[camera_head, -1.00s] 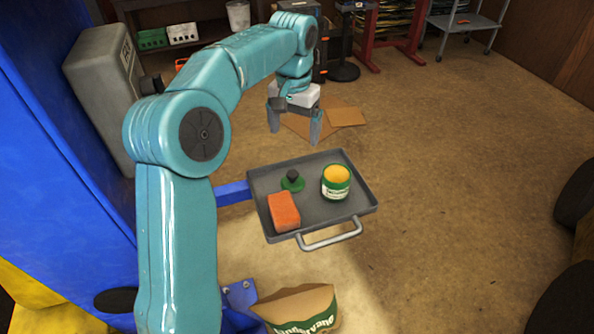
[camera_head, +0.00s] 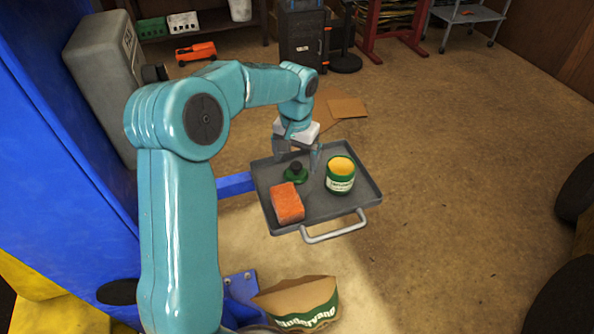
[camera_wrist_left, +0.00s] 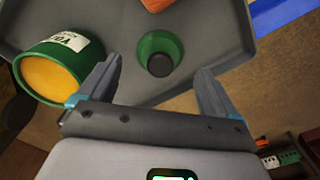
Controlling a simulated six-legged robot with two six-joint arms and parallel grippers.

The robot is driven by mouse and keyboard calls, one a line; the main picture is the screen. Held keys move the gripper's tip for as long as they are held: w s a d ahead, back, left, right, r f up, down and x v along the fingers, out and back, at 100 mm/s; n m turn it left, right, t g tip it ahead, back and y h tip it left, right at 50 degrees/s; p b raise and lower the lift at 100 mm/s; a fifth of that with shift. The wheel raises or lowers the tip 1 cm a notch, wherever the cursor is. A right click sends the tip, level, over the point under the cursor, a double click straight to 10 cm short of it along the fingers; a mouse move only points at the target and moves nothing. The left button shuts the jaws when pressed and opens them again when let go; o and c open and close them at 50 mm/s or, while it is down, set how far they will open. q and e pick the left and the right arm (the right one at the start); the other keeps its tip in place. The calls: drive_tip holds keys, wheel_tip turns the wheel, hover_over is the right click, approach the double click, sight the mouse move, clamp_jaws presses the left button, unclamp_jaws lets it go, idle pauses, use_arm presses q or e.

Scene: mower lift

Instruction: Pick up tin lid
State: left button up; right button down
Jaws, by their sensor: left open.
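The tin lid (camera_head: 294,174) is a small green disc with a black knob, lying on the grey tray. It also shows in the left wrist view (camera_wrist_left: 160,50), between and just beyond the finger ends. My left gripper (camera_head: 298,155) is open and empty, above the tray's back edge and close behind the lid. In the left wrist view its two fingers (camera_wrist_left: 158,68) are spread apart with the black knob roughly centred between them. I cannot tell the exact height of the fingers over the lid. My right gripper is not in view.
The tray (camera_head: 325,208) has a raised rim and a front handle. An open green tin (camera_head: 340,176) with yellow contents stands right of the lid, near one finger in the wrist view (camera_wrist_left: 50,70). An orange sponge (camera_head: 287,203) lies in front of the lid. A blue bar (camera_head: 236,184) meets the tray's left side.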

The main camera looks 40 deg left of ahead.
sight(296, 165)
use_arm(q)
drive_tip(key=shift+s+f, duration=0.25)
drive_tip(key=shift+f, duration=1)
drive_tip(key=shift+w+f, duration=0.1)
drive_tip(key=shift+f, duration=0.25)
drive_tip(key=shift+w+f, duration=0.15)
drive_tip(key=shift+s, duration=0.2)
drive_tip(key=c, duration=1.2)
drive_tip(key=shift+w, duration=0.1)
